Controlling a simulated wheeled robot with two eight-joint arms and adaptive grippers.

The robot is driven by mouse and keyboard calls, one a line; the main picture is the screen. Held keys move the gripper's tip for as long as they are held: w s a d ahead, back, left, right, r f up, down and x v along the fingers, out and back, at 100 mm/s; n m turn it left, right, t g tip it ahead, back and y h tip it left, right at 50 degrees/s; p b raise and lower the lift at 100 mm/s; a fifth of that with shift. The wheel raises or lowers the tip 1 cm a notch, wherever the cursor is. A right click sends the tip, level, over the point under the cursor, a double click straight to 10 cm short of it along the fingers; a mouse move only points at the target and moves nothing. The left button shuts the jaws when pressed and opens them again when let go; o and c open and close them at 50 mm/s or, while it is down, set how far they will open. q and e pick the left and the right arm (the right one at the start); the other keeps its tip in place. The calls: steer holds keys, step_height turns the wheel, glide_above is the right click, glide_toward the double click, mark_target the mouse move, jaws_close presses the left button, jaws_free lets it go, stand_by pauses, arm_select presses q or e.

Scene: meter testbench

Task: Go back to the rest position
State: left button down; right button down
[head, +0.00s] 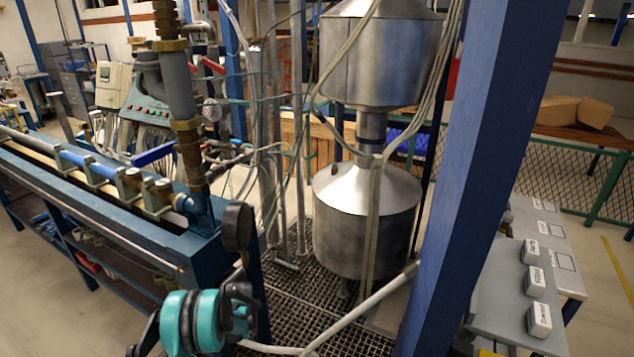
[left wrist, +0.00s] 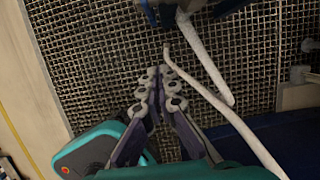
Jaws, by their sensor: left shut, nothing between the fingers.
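My left gripper (left wrist: 158,74) shows in the left wrist view with its two fingers brought together at the tips. It is shut and empty, pointing over the metal floor grating (left wrist: 90,60). A teal and black part of my own arm shows at the bottom of the head view; the fingers cannot be made out there. My right gripper is in neither view.
A blue post (head: 480,180) stands right of centre, with steel tanks (head: 365,215) behind it. A blue pipe bench (head: 110,235) is at left. A grey table (head: 510,300) with white labelled blocks is at right. A pale hose (left wrist: 215,85) crosses the grating.

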arm_select(q)
steer(key=s+d+r+n+t+h, duration=0.1)
steer(key=s+d+r+n, duration=0.35)
steer(key=r, duration=0.85)
steer(key=s+d+r+n+t, duration=0.25)
steer(key=d+r+n, duration=0.2)
steer(key=r, duration=0.85)
steer(key=s+d+r+n, duration=0.2)
steer(key=s+n, duration=0.2)
steer(key=s, duration=0.3)
steer(key=s+d+r+n+t+h, duration=0.1)
steer(key=s+d+r+n, duration=0.1)
steer(key=s, duration=0.6)
steer(key=s+d+r+n+t, duration=0.1)
steer(key=s+d+r+n, duration=0.2)
steer(key=s+n, duration=0.4)
steer(key=shift+s+d+h, duration=0.3)
steer(key=shift+s+h, duration=0.1)
steer(key=shift+f, duration=0.1)
